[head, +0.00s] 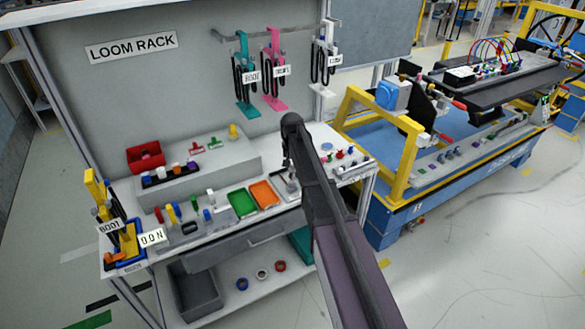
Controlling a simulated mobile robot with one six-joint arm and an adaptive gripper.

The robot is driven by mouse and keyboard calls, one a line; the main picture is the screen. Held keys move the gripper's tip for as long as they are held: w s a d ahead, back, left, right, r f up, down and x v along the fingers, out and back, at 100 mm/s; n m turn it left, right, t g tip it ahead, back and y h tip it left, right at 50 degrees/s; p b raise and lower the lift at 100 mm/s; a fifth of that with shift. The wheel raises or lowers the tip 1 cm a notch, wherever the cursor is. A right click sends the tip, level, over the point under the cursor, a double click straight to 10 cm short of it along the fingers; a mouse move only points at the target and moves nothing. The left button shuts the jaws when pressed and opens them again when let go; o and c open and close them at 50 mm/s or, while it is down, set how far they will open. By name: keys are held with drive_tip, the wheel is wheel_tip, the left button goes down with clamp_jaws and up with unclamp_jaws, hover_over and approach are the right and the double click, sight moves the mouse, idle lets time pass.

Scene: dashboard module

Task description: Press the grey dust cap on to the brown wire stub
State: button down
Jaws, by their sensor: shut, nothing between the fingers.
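My gripper (291,186) is small in the head view, at the end of my dark arm, which hangs down over the right half of the bench. It is shut with nothing in it, low over the worktop right of the orange tray. I cannot make out the grey dust cap or the brown wire stub for certain; both are too small to tell or hidden behind my arm. Small coloured parts stand in a dark strip (170,174) on the grey step. More small pieces (340,155) stand at the bench's right end, partly behind my arm.
A green tray (242,203) and an orange tray (264,194) lie left of my gripper. Wire looms (273,70) hang from the rack above. A yellow-framed blue station (405,190) stands to the right.

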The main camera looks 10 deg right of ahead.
sight(292, 182)
drive_tip(key=shift+f+b, duration=1.95)
drive_tip(key=shift+f, duration=0.35)
drive_tip(key=shift+f+b, duration=0.3)
drive_tip(key=shift+b, duration=0.05)
drive_tip(key=shift+r, duration=0.15)
drive_tip(key=shift+r+p, duration=1.45)
drive_tip(key=shift+p, duration=0.15)
drive_tip(key=shift+s, duration=0.1)
drive_tip(key=s+n, duration=0.3)
drive_tip(key=s, duration=2.6)
drive_tip(key=shift+d+r+n+p, duration=0.15)
drive_tip(key=shift+r+n+p, duration=0.2)
drive_tip(key=shift+n, duration=0.05)
